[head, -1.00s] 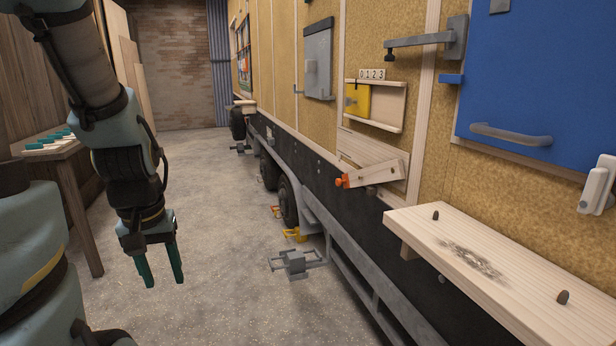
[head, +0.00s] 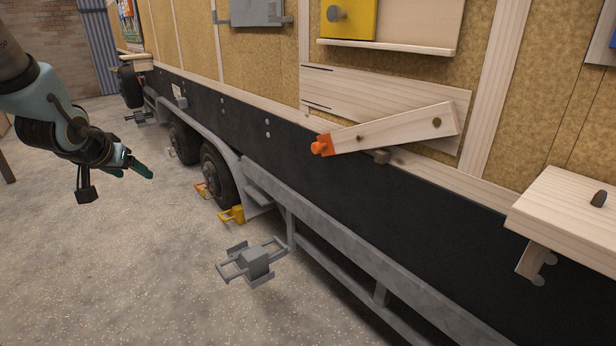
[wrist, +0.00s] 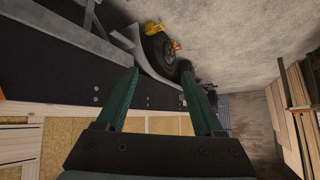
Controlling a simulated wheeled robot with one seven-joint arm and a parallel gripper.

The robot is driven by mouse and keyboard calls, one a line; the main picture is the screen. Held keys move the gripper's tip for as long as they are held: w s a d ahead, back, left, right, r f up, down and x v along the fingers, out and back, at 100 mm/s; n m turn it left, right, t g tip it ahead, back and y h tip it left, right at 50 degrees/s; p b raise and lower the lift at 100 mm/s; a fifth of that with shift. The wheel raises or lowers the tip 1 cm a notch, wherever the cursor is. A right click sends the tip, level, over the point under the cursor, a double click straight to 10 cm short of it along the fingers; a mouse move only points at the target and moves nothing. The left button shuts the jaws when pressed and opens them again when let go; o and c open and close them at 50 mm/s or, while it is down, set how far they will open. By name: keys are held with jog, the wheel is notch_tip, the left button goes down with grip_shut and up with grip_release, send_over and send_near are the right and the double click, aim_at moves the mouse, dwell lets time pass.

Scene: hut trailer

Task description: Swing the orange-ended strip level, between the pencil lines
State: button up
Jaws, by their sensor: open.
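The orange-ended strip (head: 395,128) is a pale wooden bar on the trailer wall. It tilts down to the left from a dark round fixing near its right end. Its orange end (head: 322,146) has a knob and hangs at the lower left of a pale backing board (head: 390,88). Two short dark pencil lines (head: 316,105) mark the board's left part, both above the orange end. My gripper (head: 138,168) is open and empty, well left of the strip. In the wrist view its green fingers (wrist: 160,73) are apart. An orange sliver shows at that view's left edge.
A wooden shelf (head: 565,215) with a peg juts out at right. A yellow panel (head: 348,18) is above. A grey step-like bracket (head: 250,262) sticks out low over the floor.

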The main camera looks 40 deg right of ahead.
jog(key=d+f+m+h+b, duration=0.2)
jog(key=d+f+h+b, duration=0.1)
jog(key=d, duration=0.6)
jog(key=m+g+h+b, duration=0.8)
jog(key=m+g+h, duration=0.1)
jog(key=h, duration=0.1)
send_near(314, 150)
jog(key=d, duration=0.8)
jog(key=shift+s+d+b, duration=0.25)
jog(key=shift+s+b, duration=0.05)
grip_shut()
